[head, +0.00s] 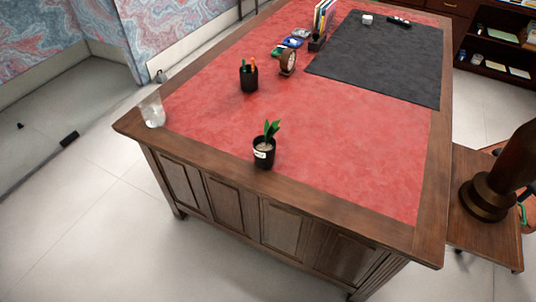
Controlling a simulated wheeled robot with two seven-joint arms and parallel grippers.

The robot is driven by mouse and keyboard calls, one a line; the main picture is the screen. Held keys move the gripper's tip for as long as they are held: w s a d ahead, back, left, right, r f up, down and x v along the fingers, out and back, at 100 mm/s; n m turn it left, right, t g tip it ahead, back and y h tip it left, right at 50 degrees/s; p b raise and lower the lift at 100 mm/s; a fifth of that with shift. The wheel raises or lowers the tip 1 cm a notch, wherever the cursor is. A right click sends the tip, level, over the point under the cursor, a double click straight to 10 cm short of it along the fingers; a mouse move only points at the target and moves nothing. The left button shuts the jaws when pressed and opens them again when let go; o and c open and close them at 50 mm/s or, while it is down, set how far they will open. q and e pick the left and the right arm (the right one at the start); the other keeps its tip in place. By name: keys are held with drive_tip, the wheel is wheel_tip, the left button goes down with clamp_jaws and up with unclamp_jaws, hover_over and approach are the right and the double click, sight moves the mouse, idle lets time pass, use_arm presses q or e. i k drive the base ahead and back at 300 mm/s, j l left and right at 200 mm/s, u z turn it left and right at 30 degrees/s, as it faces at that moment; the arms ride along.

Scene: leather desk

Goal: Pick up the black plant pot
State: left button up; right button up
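The black plant pot (264,155) stands upright near the front edge of the desk. It has a pale label on its side, light soil and a small green plant (270,131) rising from it. Nothing touches the pot. Neither my left nor my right gripper shows in the head view.
The wooden desk (330,217) has a red leather top (345,150). A clear glass (152,111) is at the left corner. A black pen cup (249,78), a small clock (287,62) and a dark mat (385,60) lie farther back. The red area right of the pot is clear.

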sight(264, 145)
drive_tip(key=j+z, duration=0.1)
drive_tip(key=z, duration=1)
drive_tip(key=j+z, duration=0.45)
drive_tip(key=k+j+z, duration=0.15)
drive_tip(key=j+z, duration=0.25)
drive_tip(key=j, duration=0.15)
drive_tip(key=k+j+z, duration=0.15)
drive_tip(key=j+z, duration=0.3)
drive_tip(key=k+j, duration=0.2)
drive_tip(key=j, duration=0.2)
drive_tip(key=k+j+z, duration=0.1)
drive_tip(key=k+j, duration=0.15)
drive_tip(key=j, duration=0.2)
drive_tip(key=k+j, duration=0.25)
drive_tip(key=j, duration=0.15)
drive_tip(key=k+j+z, duration=0.1)
drive_tip(key=j, duration=0.3)
drive_tip(key=k, duration=0.1)
